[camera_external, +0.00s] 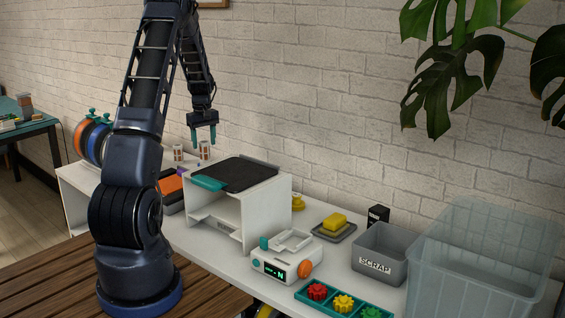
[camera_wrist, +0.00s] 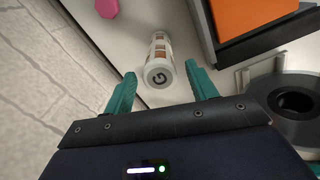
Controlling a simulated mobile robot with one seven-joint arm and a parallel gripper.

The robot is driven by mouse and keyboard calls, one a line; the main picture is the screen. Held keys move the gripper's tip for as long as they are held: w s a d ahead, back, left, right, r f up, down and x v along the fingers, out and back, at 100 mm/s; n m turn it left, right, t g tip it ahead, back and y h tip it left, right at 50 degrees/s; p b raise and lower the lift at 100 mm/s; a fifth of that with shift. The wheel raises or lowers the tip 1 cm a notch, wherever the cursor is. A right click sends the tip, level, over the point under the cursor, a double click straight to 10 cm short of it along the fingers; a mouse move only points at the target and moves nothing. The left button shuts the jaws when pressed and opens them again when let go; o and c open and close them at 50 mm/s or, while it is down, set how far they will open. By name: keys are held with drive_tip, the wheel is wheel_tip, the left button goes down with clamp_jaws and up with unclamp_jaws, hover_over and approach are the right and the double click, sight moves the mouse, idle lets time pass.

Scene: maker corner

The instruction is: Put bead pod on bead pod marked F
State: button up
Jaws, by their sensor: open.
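Two small bead pods with white caps and brown-orange sides stand near the wall in the external view, a left one (camera_external: 178,152) and a right one (camera_external: 204,151). My gripper (camera_external: 203,138) is open and empty, pointing down just above the right pod. In the wrist view one pod (camera_wrist: 158,74) stands ahead between the open fingertips of my gripper (camera_wrist: 161,72), apart from both. Its cap carries a letter that looks like G. No mark F is readable in either view, and the other pod does not show in the wrist view.
A dark tray with an orange block (camera_wrist: 250,18) and a dark spool (camera_wrist: 290,103) lie right of the pod in the wrist view. A pink piece (camera_wrist: 107,8) lies beyond. A white stand with a black top (camera_external: 240,173) is right of the pods in the external view.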

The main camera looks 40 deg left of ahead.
sight(198, 140)
wheel_tip(198, 140, up, 8)
drive_tip(key=shift+f, duration=0.1)
drive_tip(key=shift+d+r, duration=0.3)
drive_tip(key=s+d+r+m+t, duration=0.1)
drive_tip(key=s+d+r+m, duration=0.1)
drive_tip(key=s+d+r, duration=0.5)
drive_tip(key=s+d+r+m, duration=0.1)
drive_tip(key=d+r+m, duration=0.3)
drive_tip(key=d, duration=0.7)
drive_tip(key=s+d+r+m+t, duration=0.1)
drive_tip(key=s+d+r, duration=0.3)
drive_tip(key=d+r, duration=0.45)
drive_tip(key=s+d+m+t, duration=0.1)
drive_tip(key=s+d+m, duration=0.3)
drive_tip(key=s+d, duration=0.4)
drive_tip(key=s+d+f+m+t, duration=0.1)
drive_tip(key=s+d+m, duration=0.3)
drive_tip(key=s+d, duration=0.5)
drive_tip(key=s, duration=0.7)
drive_tip(key=shift+t, duration=0.3)
